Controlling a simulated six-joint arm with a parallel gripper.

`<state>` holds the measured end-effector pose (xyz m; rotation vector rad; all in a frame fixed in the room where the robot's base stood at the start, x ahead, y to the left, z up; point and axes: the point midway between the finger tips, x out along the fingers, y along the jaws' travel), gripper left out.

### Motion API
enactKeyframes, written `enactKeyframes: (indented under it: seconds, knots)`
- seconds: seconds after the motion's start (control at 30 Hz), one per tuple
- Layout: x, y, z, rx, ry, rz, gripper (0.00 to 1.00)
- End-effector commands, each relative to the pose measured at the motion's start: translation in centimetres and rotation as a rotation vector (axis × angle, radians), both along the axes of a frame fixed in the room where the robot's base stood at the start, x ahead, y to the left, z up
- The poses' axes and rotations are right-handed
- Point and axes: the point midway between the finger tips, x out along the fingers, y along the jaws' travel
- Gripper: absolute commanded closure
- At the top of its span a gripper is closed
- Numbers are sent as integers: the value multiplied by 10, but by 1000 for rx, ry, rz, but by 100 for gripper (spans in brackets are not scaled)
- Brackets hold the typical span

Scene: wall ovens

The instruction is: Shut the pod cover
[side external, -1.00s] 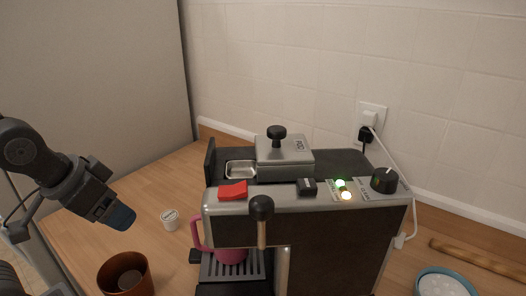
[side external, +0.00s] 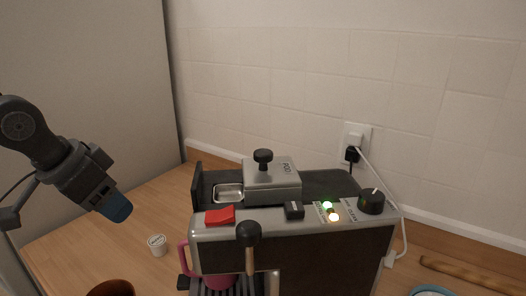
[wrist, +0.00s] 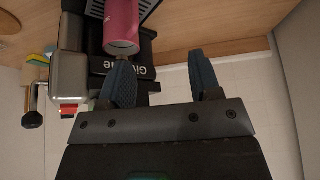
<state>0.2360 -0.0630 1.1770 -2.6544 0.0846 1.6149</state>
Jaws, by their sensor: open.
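The pod cover (side external: 272,180) is a silver block marked POD with a black knob, on top of the coffee machine (side external: 320,238). It sits to the right of a shallow metal well (side external: 229,193), which is uncovered. My gripper (side external: 117,207) hangs left of the machine, apart from it, with blue fingertips pointing down and right. In the wrist view my gripper (wrist: 162,78) has its two blue fingers spread, with nothing held between them. Part of the machine (wrist: 70,78) shows upside down there, but I cannot make out the cover.
A pink mug (wrist: 122,28) stands at the machine's front. A lever with a black ball (side external: 248,234), a red switch (side external: 220,215) and a black dial (side external: 371,200) stick out. A white pod (side external: 157,245) and a brown cup (side external: 110,288) stand on the wooden counter at left.

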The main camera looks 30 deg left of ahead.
Motion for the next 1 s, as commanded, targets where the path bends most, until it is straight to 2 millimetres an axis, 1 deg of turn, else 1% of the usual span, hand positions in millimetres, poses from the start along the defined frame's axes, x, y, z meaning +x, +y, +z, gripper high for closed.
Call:
enactKeyframes:
  seconds: [0.03, 0.2, 0.3, 0.4, 0.5, 0.6, 0.73, 0.9, 1.0]
  knots:
    - [14, -8, 20, 0, 5, -28, 42]
    - [54, -36, 79, 3, 28, -114, 42]
    - [74, -55, 110, 6, 41, -165, 42]
    - [93, -76, 136, 9, 53, -215, 42]
    - [108, -98, 158, 12, 63, -266, 42]
    - [119, -118, 174, 16, 73, -308, 42]
    - [126, -137, 187, 19, 80, -350, 42]
    - [129, -147, 193, 21, 86, -372, 42]
    - [131, -149, 190, 22, 86, -374, 42]
